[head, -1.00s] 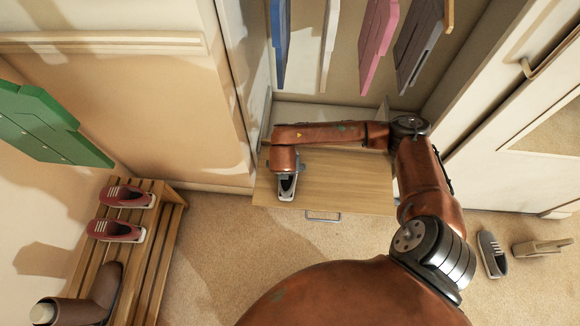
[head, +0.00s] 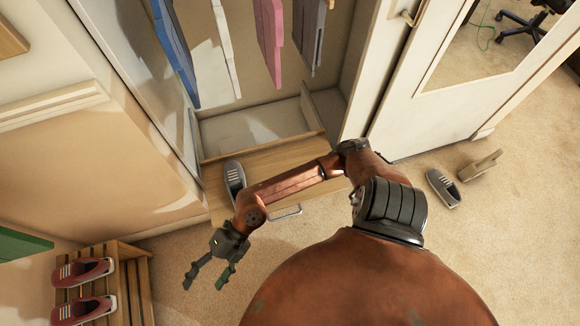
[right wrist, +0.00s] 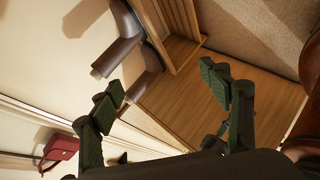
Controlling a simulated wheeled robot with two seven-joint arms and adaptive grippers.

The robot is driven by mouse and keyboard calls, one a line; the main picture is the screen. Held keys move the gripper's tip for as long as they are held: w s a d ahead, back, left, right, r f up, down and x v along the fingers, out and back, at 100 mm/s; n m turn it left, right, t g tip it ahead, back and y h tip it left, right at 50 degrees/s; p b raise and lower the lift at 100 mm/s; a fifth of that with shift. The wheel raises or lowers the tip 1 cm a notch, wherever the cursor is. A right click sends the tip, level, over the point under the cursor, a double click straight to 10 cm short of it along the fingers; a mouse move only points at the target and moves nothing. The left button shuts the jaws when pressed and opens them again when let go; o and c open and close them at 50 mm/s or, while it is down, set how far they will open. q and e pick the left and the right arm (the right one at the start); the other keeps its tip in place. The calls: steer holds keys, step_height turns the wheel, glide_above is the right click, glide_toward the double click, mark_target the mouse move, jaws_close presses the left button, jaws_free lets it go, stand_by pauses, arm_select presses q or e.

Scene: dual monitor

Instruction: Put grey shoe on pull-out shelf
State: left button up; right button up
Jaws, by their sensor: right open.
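One grey shoe (head: 235,180) lies on the left part of the wooden pull-out shelf (head: 275,160), its toe toward the front edge unclear in this view. A second grey shoe (head: 442,188) lies on the carpet to the right, beside a small wooden item. My right gripper (head: 205,282) is open and empty, in front of and to the left of the shelf, apart from the shoe. In the right wrist view its fingers (right wrist: 170,105) are spread with nothing between them. My left gripper is not in view.
A slatted wooden rack (head: 105,285) with red shoes (head: 85,272) stands at lower left. Clothes hang in the open wardrobe above the shelf, including a pink one (head: 268,40). The shelf has a metal handle (head: 286,211). Carpet around the shelf's front is clear.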

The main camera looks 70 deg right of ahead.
step_height(320, 180, up, 7)
steer(key=w+a+m+t+y, duration=0.1)
steer(key=a+m+t+y, duration=0.1)
steer(key=m+t, duration=0.1)
steer(key=w+d+r+m+t+h, duration=0.2)
steer(key=w+d+r+m+t, duration=0.4)
steer(key=d+r+m+t, duration=0.15)
steer(key=d+f+m+h, duration=0.5)
steer(key=d+m+h, duration=0.1)
steer(key=d, duration=0.4)
steer(key=d+f+m+h, duration=0.5)
steer(key=d+m+h, duration=0.1)
steer(key=d, duration=0.4)
steer(key=s+d+f+m+g+h, duration=0.15)
steer(key=s+d+f+g, duration=0.25)
steer(key=s+f, duration=0.45)
steer(key=s+d+f+m+g+h, duration=0.1)
steer(key=s+d+f+m+g, duration=0.2)
steer(key=s+f, duration=0.5)
steer(key=s+a+f+g+y, duration=0.1)
steer(key=s+a+g, duration=0.1)
steer(key=s, duration=0.8)
steer(key=s+a+f+g+y, duration=0.2)
steer(key=s+g, duration=0.3)
steer(key=s, duration=0.5)
steer(key=shift+s+a+f, duration=0.2)
steer(key=shift+f, duration=0.05)
